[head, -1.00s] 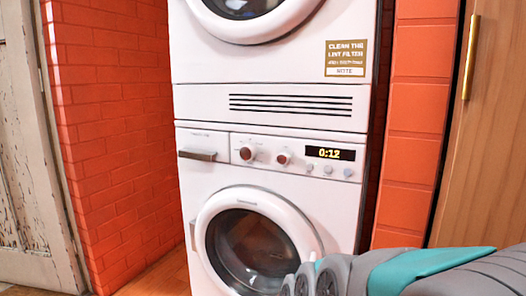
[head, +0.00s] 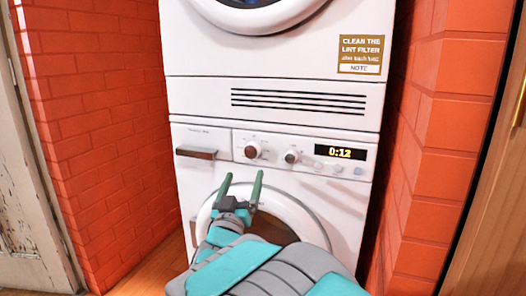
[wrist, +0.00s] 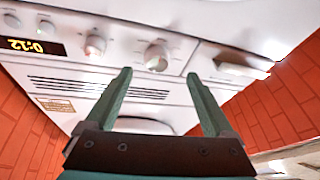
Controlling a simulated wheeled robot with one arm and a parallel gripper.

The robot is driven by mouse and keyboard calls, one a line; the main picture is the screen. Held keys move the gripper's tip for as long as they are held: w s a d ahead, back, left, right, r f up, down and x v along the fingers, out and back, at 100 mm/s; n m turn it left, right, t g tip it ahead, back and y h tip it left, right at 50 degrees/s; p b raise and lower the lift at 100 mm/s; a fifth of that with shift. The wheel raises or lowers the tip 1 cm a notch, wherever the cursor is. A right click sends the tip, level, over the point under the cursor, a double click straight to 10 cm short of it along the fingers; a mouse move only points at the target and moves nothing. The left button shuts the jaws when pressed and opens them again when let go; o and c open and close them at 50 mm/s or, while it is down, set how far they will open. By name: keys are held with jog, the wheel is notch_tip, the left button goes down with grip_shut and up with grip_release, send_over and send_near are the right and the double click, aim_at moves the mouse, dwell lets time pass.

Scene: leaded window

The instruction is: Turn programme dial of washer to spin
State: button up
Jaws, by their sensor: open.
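The washer (head: 195,172) is the lower white machine of a stack, with a control panel across its top. The panel has two round dials with reddish-brown faces. The left dial (head: 252,150) is larger; the smaller right dial (head: 291,157) sits beside it. I cannot read their markings or tell which one sets the programme. My gripper (head: 242,178) is open and empty, below and in front of the left dial, not touching it. In the wrist view, which is upside down, the larger dial (wrist: 157,57) lies beyond the gap between the fingers.
A display (head: 340,152) reads 0:12, with small round buttons below it. A drawer handle (head: 196,153) is left of the dials. A second machine (head: 270,60) with a vent stands above. Brick walls (head: 100,120) flank the stack. My arm hides part of the round door (head: 300,215).

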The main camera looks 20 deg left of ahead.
aim_at(251, 153)
jog(key=shift+h, duration=0.4)
jog(key=x, duration=0.3)
jog(key=r+x, duration=0.1)
jog(key=x, duration=0.3)
jog(key=shift+r, duration=0.15)
jog(key=c, duration=1.4)
